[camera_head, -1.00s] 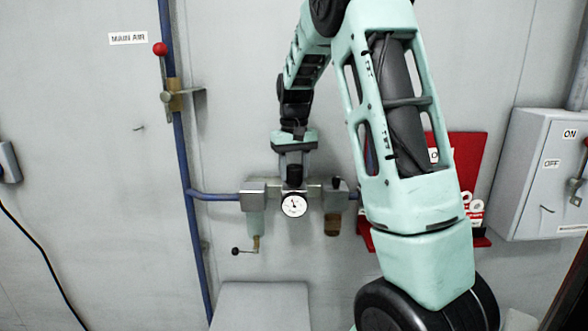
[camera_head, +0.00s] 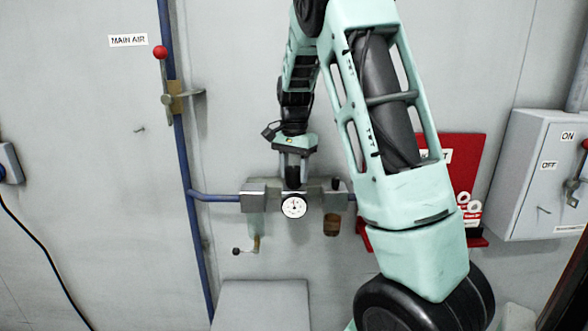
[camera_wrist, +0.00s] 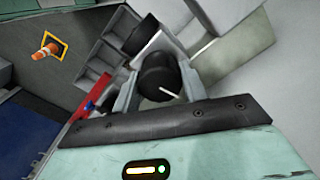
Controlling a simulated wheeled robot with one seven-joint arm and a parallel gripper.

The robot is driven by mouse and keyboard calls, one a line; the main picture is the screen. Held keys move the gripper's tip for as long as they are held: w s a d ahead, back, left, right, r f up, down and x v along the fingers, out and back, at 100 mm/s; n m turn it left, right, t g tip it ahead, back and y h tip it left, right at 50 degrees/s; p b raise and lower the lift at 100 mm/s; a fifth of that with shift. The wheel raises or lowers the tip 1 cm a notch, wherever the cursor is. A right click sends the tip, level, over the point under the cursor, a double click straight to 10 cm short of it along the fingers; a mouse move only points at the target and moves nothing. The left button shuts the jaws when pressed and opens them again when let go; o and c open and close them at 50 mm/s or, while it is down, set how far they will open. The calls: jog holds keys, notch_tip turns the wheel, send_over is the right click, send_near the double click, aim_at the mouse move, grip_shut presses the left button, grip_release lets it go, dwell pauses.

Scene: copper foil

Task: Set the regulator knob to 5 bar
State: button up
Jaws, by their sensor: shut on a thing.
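The black regulator knob (camera_head: 292,180) stands on top of the air unit on the wall, just above the round white gauge (camera_head: 293,207). My gripper (camera_head: 293,168) comes down from above and is shut on the knob. In the wrist view the knob (camera_wrist: 157,76) sits between the two fingers of my gripper (camera_wrist: 160,92) and carries a white line. The gauge's needle and numbers are too small to read surely.
A blue pipe (camera_head: 215,196) feeds the unit from the left, with a red-balled valve lever (camera_head: 160,52) above. A filter bowl (camera_head: 332,224) hangs right of the gauge. A red board (camera_head: 465,160) and grey switch box (camera_head: 540,175) stand to the right.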

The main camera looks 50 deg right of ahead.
aim_at(294, 168)
jog(key=shift+m, duration=1.1)
jog(key=o, duration=1)
notch_tip(294, 168, up, 18)
jog(key=b, duration=0.3)
jog(key=shift+f, duration=0.25)
